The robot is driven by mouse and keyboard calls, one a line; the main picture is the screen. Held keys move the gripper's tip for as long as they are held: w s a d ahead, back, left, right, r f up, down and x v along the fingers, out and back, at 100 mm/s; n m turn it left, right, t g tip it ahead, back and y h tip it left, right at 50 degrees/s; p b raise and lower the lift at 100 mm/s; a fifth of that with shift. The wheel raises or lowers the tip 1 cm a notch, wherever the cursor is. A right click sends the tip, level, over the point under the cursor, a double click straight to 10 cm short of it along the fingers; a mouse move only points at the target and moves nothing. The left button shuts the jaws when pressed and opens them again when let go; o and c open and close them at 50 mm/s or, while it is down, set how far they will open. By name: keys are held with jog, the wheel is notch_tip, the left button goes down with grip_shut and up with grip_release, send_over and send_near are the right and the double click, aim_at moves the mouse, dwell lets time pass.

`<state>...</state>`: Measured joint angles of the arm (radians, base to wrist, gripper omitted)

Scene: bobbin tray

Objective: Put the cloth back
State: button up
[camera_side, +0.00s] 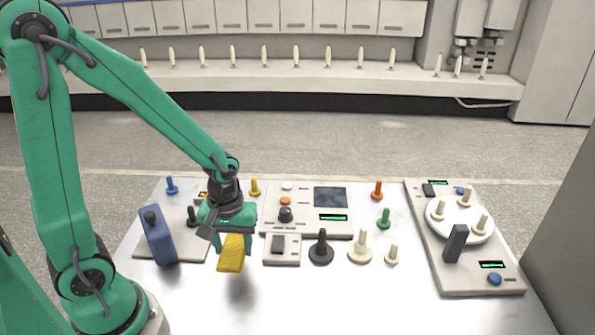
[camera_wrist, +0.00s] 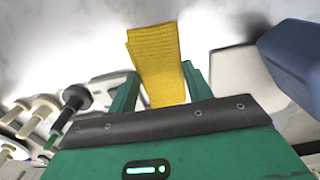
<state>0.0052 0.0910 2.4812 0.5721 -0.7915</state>
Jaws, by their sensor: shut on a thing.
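A yellow cloth (camera_side: 232,254) hangs from my gripper (camera_side: 234,238), a little above the white table, with a shadow below it. The cloth also shows in the wrist view (camera_wrist: 157,62), between the two green fingers of my gripper (camera_wrist: 158,88). The gripper is shut on the cloth. Part of the plate is hidden behind the gripper.
Right of the cloth is a small switch box (camera_side: 282,260), then a black knobbed peg (camera_side: 321,248) and cream pegs (camera_side: 360,248). A control panel (camera_side: 330,212) is behind them. A panel with a white disc (camera_side: 455,215) is at right. The table front is clear.

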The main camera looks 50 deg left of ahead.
aim_at(235, 254)
jog(key=shift+w+a+f, duration=0.3)
jog(key=shift+a+f, duration=0.1)
jog(key=shift+a, duration=0.2)
jog(key=shift+f, duration=2)
jog(key=shift+f, duration=0.1)
jog(key=o, duration=0.9)
jog(key=shift+o, duration=0.2)
jog(key=shift+r, duration=6.15)
